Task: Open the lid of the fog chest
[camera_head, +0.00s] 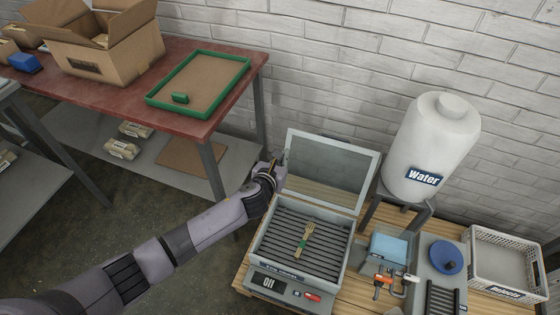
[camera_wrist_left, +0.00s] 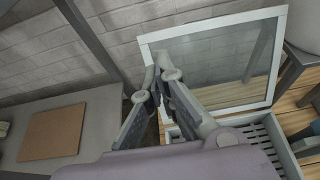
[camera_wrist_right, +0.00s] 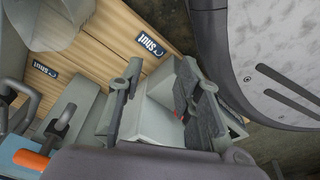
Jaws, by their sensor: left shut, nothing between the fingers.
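The fog chest (camera_head: 356,236) is a grey box with dark slats, on a wooden table. Its framed glass lid (camera_head: 330,170) stands raised and leaning back toward the wall; the lid also fills the right of the left wrist view (camera_wrist_left: 225,62). A wooden utensil with a green band (camera_head: 308,236) lies on the slats. My left gripper (camera_head: 272,166) is shut and empty, close by the lid's left edge; its fingertips (camera_wrist_left: 160,72) come together in the left wrist view. Whether it touches the lid is unclear. My right gripper (camera_wrist_right: 160,85) is open, above grey equipment.
A white water tank (camera_head: 428,150) stands on a frame right of the lid. A blue-topped unit (camera_head: 388,247) and a white crate (camera_head: 535,285) are further right. A red table (camera_head: 105,97) with a cardboard box (camera_head: 95,45) and green-edged tray (camera_head: 198,59) is at left.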

